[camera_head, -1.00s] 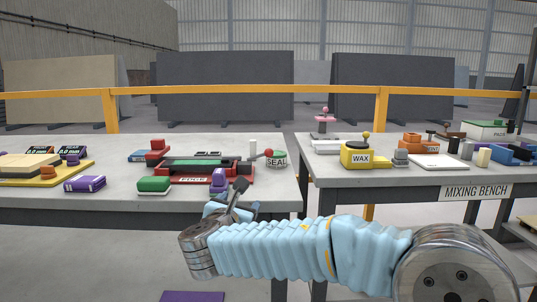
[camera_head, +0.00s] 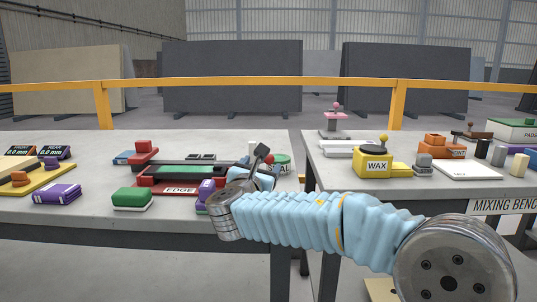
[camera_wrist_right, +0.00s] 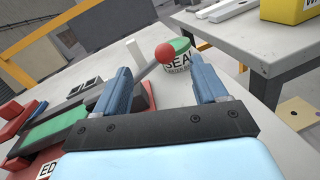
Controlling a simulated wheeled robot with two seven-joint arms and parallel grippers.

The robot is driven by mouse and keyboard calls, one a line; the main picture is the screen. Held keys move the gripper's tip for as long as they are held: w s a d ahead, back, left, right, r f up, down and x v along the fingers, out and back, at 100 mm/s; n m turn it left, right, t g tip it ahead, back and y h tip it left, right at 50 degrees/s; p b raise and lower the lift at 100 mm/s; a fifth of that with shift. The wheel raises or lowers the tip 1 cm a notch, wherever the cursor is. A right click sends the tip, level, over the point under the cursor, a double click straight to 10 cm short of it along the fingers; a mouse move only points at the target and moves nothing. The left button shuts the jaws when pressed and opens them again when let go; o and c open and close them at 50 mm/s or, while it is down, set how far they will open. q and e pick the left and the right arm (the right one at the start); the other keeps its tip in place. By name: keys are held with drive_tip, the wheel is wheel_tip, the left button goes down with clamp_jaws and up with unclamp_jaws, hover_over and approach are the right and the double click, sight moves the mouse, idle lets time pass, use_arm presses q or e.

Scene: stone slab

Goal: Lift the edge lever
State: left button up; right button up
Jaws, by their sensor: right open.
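The edge device (camera_head: 150,187), a red base marked EDGE with a green strip, sits on the left table. Its lever ends in a red ball knob (camera_wrist_right: 166,54), seen in the right wrist view in front of the SEAL tub. In the head view the knob is mostly hidden behind my right gripper (camera_head: 264,162). That gripper is open and empty at the device's right end. In the right wrist view its two blue-grey fingers (camera_wrist_right: 160,72) stand apart, and the knob shows between and beyond their tips. My left gripper is not in view.
The SEAL tub (camera_head: 282,165) stands just beyond my right gripper. A green block (camera_head: 132,197) and a purple block (camera_head: 57,193) lie to the left on the table. A gap separates it from the mixing bench (camera_head: 497,206), which holds the yellow WAX box (camera_head: 374,163).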

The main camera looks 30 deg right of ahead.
sight(266, 160)
drive_tip(key=p+x, duration=0.1)
drive_tip(key=x, duration=0.7)
drive_tip(key=shift+w+d, duration=0.25)
drive_tip(key=shift+c, duration=0.5)
drive_tip(key=shift+f, duration=0.1)
clamp_jaws()
